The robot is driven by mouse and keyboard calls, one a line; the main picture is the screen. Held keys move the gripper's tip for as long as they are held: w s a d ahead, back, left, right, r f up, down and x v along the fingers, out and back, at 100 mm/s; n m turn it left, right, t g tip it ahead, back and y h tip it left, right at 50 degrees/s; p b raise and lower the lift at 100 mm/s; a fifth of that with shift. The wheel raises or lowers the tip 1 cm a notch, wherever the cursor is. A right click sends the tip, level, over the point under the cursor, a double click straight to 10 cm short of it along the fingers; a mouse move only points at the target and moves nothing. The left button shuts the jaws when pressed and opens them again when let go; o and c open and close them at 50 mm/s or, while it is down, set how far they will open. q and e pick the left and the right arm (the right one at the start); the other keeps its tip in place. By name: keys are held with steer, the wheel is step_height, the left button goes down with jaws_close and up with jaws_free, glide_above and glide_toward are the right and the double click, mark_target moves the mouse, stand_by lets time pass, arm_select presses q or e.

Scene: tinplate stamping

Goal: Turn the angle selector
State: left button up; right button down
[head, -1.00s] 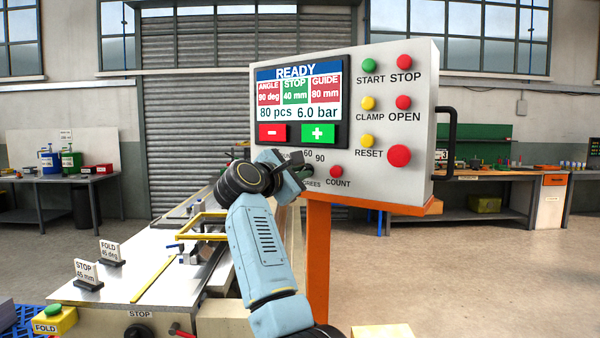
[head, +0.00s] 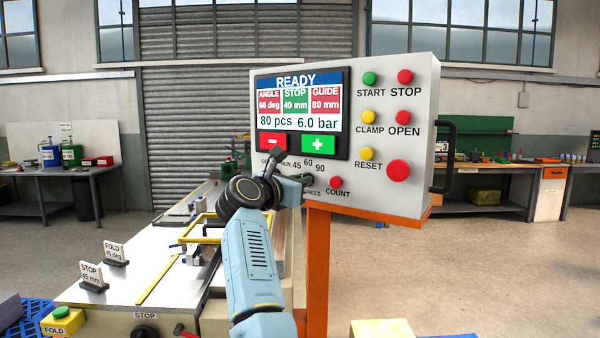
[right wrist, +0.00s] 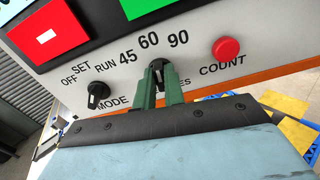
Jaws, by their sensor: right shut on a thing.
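The control panel (head: 345,190) stands on an orange post, its screen (head: 299,100) reading READY, ANGLE 60 deg, STOP 40 mm, GUIDE 80 mm. The angle selector (right wrist: 157,68) is a small dark knob below the marks 45, 60 and 90, its top toward 60 in the right wrist view. My right gripper (right wrist: 159,82) is shut on it, the two green fingers on either side. In the head view my right gripper (head: 304,180) is at the panel's lower left and mostly hides the knob. My left gripper is not in view.
A black mode knob (right wrist: 98,93) sits left of the fingers and the red COUNT button (right wrist: 225,48) right of them. START, STOP, CLAMP, OPEN and RESET buttons are higher on the panel. A folding machine bed (head: 120,285) with placards lies at left.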

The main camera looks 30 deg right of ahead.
steer(key=n+p, duration=0.9)
steer(key=n, duration=0.1)
steer(key=shift+w+a, duration=0.1)
steer(key=shift+w, duration=0.05)
steer(key=shift+n, duration=0.3)
steer(key=c, duration=1.5)
jaws_free()
